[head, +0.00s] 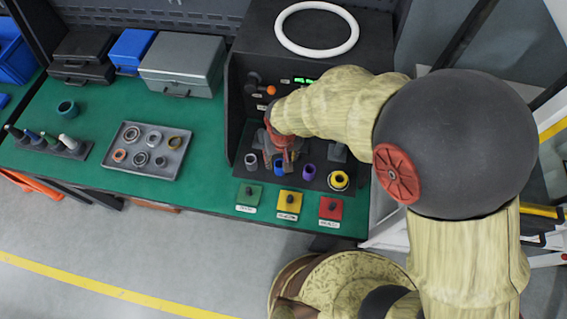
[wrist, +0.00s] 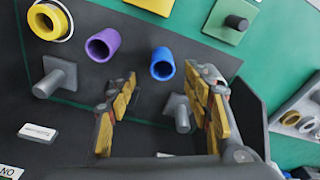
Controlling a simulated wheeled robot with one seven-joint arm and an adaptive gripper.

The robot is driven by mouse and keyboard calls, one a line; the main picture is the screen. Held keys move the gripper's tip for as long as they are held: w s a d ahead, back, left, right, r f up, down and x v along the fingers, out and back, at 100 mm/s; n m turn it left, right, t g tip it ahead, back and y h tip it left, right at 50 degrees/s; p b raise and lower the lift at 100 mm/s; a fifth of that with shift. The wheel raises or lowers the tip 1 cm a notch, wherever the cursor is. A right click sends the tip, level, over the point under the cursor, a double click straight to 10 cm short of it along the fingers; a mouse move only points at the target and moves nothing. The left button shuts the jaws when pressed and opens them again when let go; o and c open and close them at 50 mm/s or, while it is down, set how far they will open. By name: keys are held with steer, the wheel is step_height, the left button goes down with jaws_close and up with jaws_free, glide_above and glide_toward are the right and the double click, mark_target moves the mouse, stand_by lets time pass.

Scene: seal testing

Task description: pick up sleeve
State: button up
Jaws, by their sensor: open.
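Several sleeves stand in a row on a dark panel at the front of the test station. In the head view they are a grey-white sleeve (head: 251,161), a blue sleeve (head: 279,166), a purple sleeve (head: 308,171) and a wider yellow one (head: 338,180). In the wrist view, the blue sleeve (wrist: 162,66) lies between and just beyond the fingertips of my gripper (wrist: 163,77). The purple sleeve (wrist: 102,45) and yellow one (wrist: 48,21) are further left. My gripper is open and empty; in the head view it (head: 284,156) is above the panel, behind the blue sleeve. The grey-white sleeve is not visible in the wrist view.
Green (head: 248,193), yellow (head: 288,203) and red (head: 330,207) knobbed plates line the front edge. Grey posts on square bases (wrist: 55,77) stand behind the sleeves. A tray of rings (head: 119,172) and a rack (head: 70,152) are left. A white ring (head: 316,48) lies on top.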

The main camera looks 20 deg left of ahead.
mark_target(280, 164)
steer(key=f, duration=0.2)
steer(key=f+b, duration=0.1)
steer(key=f, duration=0.3)
steer(key=shift+w+a+f+b, duration=0.35)
steer(key=shift+w+a+f, duration=0.05)
steer(key=shift+c, duration=0.7)
steer(key=c, duration=1.1)
steer(key=shift+r, duration=0.1)
jaws_close()
